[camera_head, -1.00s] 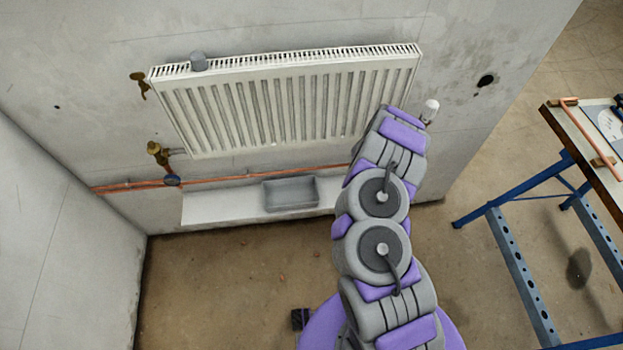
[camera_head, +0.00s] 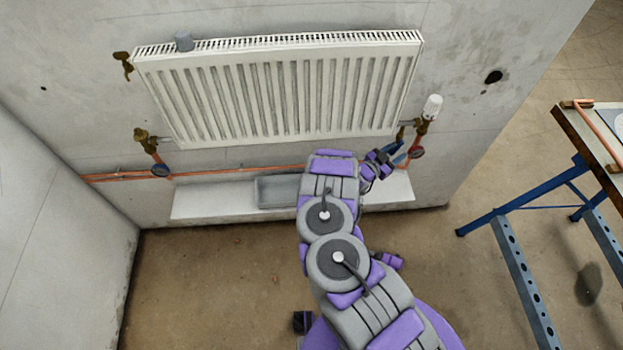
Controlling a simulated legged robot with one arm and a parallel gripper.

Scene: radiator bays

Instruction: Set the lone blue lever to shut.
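The blue lever (camera_head: 396,147) shows as a small blue piece by the brass valve (camera_head: 402,134), under the radiator's lower right corner. It slants down and left from the valve, and part of it is hidden by my gripper. My gripper (camera_head: 382,157) is at the lever's lower left end, very close to it or touching; I cannot tell which. The fingers are too small and dark to show whether they are open or shut on the lever.
The white radiator (camera_head: 280,90) hangs on the wall, with a white thermostatic head (camera_head: 432,106) at its right. A brass valve (camera_head: 142,136) stands at its lower left, above a copper pipe (camera_head: 220,171). A grey tray (camera_head: 278,192) sits on the ledge. A blue-legged workbench (camera_head: 510,250) stands at right.

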